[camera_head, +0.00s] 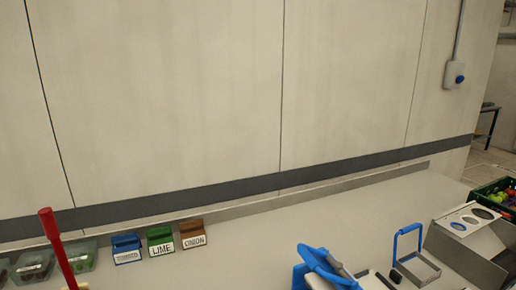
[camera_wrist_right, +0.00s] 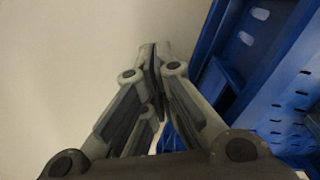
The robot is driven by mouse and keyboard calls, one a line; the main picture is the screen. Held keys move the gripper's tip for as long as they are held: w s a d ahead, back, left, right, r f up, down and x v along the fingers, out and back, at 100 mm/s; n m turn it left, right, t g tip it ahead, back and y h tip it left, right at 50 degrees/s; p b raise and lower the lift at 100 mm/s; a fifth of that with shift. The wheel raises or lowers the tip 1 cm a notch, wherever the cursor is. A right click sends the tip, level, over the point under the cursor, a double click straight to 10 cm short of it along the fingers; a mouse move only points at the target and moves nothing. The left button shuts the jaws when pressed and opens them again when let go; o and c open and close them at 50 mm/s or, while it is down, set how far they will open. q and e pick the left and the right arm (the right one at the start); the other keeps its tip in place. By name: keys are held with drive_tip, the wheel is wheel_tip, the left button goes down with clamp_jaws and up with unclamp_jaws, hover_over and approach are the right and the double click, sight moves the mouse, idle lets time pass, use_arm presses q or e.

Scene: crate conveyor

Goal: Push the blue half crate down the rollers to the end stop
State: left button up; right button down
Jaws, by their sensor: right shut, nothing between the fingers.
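A blue crate (camera_wrist_right: 272,82) with slots in its wall fills the right side of the right wrist view. My right gripper (camera_wrist_right: 154,50) is shut and empty, with its fingertips together just left of the crate's blue side in that view. I cannot tell whether the fingers touch the crate. The head view shows neither the crate clearly nor my grippers. The rollers and the end stop are not to be made out in either view. My left gripper is not in view.
In the head view, a pale worktop (camera_head: 270,235) runs along a wall. On it are blue, green (camera_head: 160,239) and brown labelled holders, clear tubs (camera_head: 33,268), a red upright handle (camera_head: 58,250), blue-handled tools (camera_head: 325,265), a blue-framed stand (camera_head: 415,268) and a sloped box (camera_head: 470,245). A produce crate (camera_head: 488,190) is at far right.

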drive_tip(key=shift+s+a+b, duration=0.2)
drive_tip(key=shift+s+a, duration=0.2)
drive_tip(key=shift+a, duration=0.5)
drive_tip(key=shift+s+a+b, duration=0.15)
drive_tip(key=shift+s+a, duration=0.2)
drive_tip(key=shift+a, duration=0.5)
wheel_tip(320, 180, up, 12)
drive_tip(key=w+d+p, duration=0.1)
drive_tip(key=d+p, duration=0.1)
drive_tip(key=p, duration=0.5)
drive_tip(key=shift+d, duration=0.4)
drive_tip(key=shift+w, duration=0.1)
idle(1.4)
